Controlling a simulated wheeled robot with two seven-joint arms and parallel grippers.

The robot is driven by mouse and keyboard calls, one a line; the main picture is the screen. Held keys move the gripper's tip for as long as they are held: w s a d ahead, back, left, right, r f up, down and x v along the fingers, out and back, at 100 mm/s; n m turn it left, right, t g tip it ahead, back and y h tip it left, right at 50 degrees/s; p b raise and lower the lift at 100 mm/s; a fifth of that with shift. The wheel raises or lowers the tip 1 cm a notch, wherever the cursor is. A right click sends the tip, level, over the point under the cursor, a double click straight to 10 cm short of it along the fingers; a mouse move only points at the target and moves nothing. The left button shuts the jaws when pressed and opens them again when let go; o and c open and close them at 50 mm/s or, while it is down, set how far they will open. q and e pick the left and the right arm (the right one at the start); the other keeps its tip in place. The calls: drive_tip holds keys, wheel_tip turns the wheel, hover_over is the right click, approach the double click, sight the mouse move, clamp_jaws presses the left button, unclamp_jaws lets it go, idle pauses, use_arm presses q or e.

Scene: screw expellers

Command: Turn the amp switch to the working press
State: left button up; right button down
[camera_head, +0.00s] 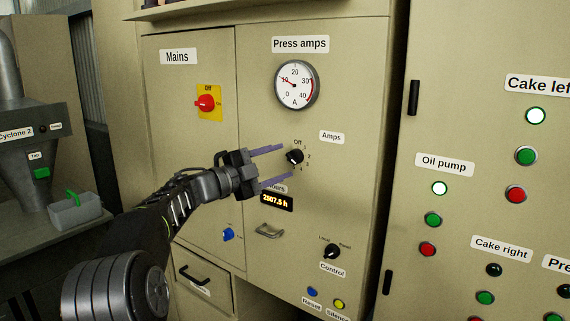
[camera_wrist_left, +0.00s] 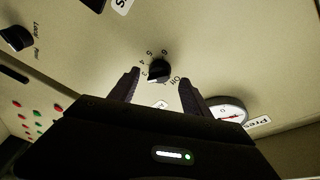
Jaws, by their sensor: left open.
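In the left wrist view the knob (camera_wrist_left: 159,70) shows between the open fingers (camera_wrist_left: 160,73), with clear space on both sides; I see no contact. I cannot tell surely which number its pointer marks. The press amps gauge (camera_head: 297,85) has its needle in the lower part of the scale. My right gripper is not in view.
A red mains switch (camera_head: 206,103) is at upper left. An hour meter (camera_head: 277,201), a metal handle (camera_head: 268,231) and a control knob (camera_head: 332,251) sit below the amp switch. Lamps by "Cake left" (camera_head: 536,116) and "Oil pump" (camera_head: 440,188) are lit white; the "Cake right" lamp (camera_head: 494,270) is dark.

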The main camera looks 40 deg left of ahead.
use_arm(q)
drive_tip(key=b+v, duration=0.1)
drive_tip(key=v, duration=0.4)
idle(0.5)
